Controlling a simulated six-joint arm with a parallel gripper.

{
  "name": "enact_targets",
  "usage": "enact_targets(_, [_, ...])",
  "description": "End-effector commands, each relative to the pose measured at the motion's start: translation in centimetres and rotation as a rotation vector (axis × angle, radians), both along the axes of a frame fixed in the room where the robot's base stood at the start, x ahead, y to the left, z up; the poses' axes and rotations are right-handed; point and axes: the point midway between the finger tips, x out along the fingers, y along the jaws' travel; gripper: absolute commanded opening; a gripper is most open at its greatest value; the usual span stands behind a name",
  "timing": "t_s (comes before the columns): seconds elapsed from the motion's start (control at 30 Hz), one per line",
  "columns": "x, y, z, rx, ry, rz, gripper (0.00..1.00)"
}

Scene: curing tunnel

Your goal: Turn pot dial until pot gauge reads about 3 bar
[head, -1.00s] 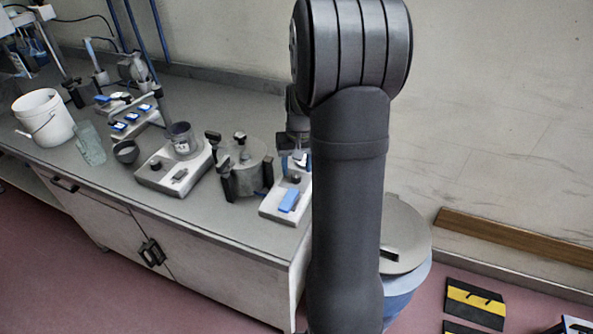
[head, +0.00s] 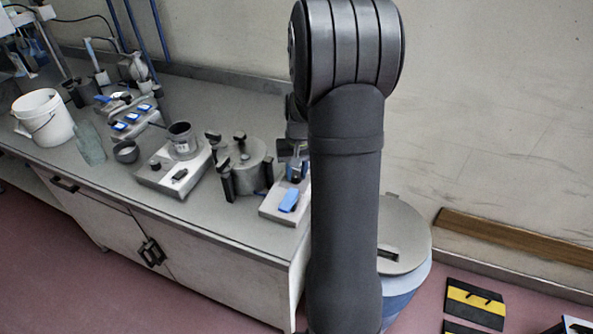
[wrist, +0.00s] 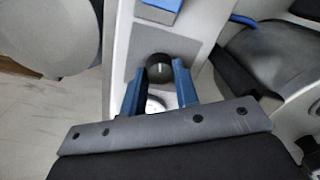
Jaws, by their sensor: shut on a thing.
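The pot dial (wrist: 160,68) is a black round knob with a white pointer line, on a grey panel. In the wrist view the blue fingers of my gripper (wrist: 158,76) stand on either side of it, shut on it. A white round face, seemingly the pot gauge (wrist: 155,104), shows between the fingers nearer the palm. It is partly hidden and its reading cannot be made out. In the head view my gripper (head: 297,168) is over the panel unit (head: 270,209) at the bench's right end, partly behind my arm. The dial is hidden there.
A grey clamped pot (head: 246,172) stands just left of the panel unit. A blue block (head: 289,200) sits on the unit's front. A base with a dark cup (head: 183,141), a white bucket (head: 44,118) and a glass jar (head: 90,145) stand farther left.

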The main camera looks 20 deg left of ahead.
Motion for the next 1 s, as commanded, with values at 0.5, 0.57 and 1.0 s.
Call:
enact_targets(0.5, [-0.05,-0.02,0.05,0.000,0.000,-0.352,0.05])
enact_targets(0.57, [-0.04,-0.01,0.06,0.001,0.000,-0.355,0.05])
enact_targets(1.0, [-0.04,-0.01,0.05,0.000,0.000,-0.353,0.50])
